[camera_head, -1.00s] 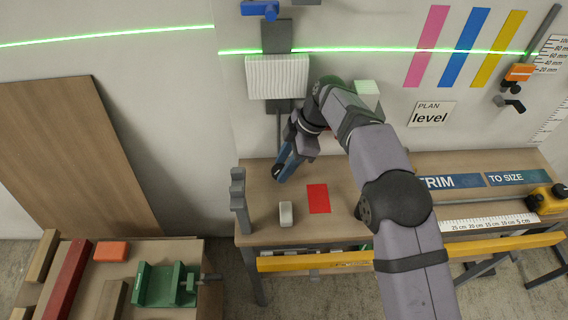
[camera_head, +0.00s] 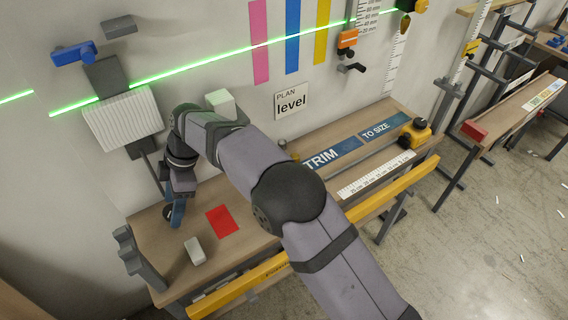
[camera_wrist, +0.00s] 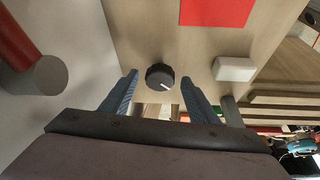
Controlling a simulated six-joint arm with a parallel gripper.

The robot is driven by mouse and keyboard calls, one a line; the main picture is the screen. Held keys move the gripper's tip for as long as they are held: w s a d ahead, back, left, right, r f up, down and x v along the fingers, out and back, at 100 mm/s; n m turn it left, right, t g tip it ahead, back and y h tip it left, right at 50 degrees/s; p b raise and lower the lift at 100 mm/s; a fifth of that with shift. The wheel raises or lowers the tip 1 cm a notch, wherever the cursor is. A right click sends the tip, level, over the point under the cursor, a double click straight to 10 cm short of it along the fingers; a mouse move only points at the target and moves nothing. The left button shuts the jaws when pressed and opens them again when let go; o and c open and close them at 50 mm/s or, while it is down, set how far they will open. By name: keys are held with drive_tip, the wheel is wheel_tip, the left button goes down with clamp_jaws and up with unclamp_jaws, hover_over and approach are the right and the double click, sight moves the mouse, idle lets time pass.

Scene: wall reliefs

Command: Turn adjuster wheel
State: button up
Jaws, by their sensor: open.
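The adjuster wheel (camera_wrist: 160,77) is a round black knob with a white mark, on the wooden bench. In the wrist view it shows between the two blue fingers of my gripper (camera_wrist: 159,84). The fingers are open, with a visible gap on either side of the wheel. In the head view, my gripper (camera_head: 175,213) points down at the bench's back left, near the wall. There the wheel (camera_head: 167,212) is a small dark shape, partly hidden by the fingers.
A red rectangle (camera_head: 222,221) and a white block (camera_head: 195,251) are on the bench near my gripper. A grey notched post (camera_head: 136,255) stands at the left end. A ribbed white panel (camera_head: 123,118) hangs on the wall above. A yellow bar (camera_head: 237,286) runs along the front.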

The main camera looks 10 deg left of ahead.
drive_tip(key=m, duration=0.1)
drive_tip(key=m+t+b, duration=0.1)
drive_tip(key=m, duration=0.1)
drive_tip(key=m+y+b, duration=0.1)
drive_tip(key=m, duration=0.1)
drive_tip(key=shift+s+d+t, duration=0.1)
drive_tip(key=shift+s+t, duration=0.15)
drive_tip(key=shift+t, duration=0.15)
drive_tip(key=m, duration=0.2)
drive_tip(key=m+t+b, duration=0.1)
drive_tip(key=m, duration=0.1)
drive_tip(key=m+t+b, duration=0.1)
drive_tip(key=m, duration=0.1)
drive_tip(key=shift+s, duration=0.3)
drive_tip(key=shift+r, duration=0.3)
drive_tip(key=w+v, duration=0.1)
drive_tip(key=v, duration=0.6)
drive_tip(key=w+d+r+m+t+h+p, duration=0.1)
drive_tip(key=w+d+m+p, duration=0.1)
drive_tip(key=w+d+m, duration=0.2)
drive_tip(key=w+d+r+m+t+h+p, duration=0.1)
drive_tip(key=w+d+m, duration=0.3)
drive_tip(key=d, duration=0.7)
drive_tip(key=w+d+m+t+h+p, duration=0.1)
drive_tip(key=w+d+m+p, duration=0.3)
drive_tip(key=d, duration=0.4)
drive_tip(key=shift+w+r+h, duration=0.35)
drive_tip(key=shift+r+h, duration=0.05)
drive_tip(key=shift+h, duration=0.4)
drive_tip(key=shift+d, duration=0.15)
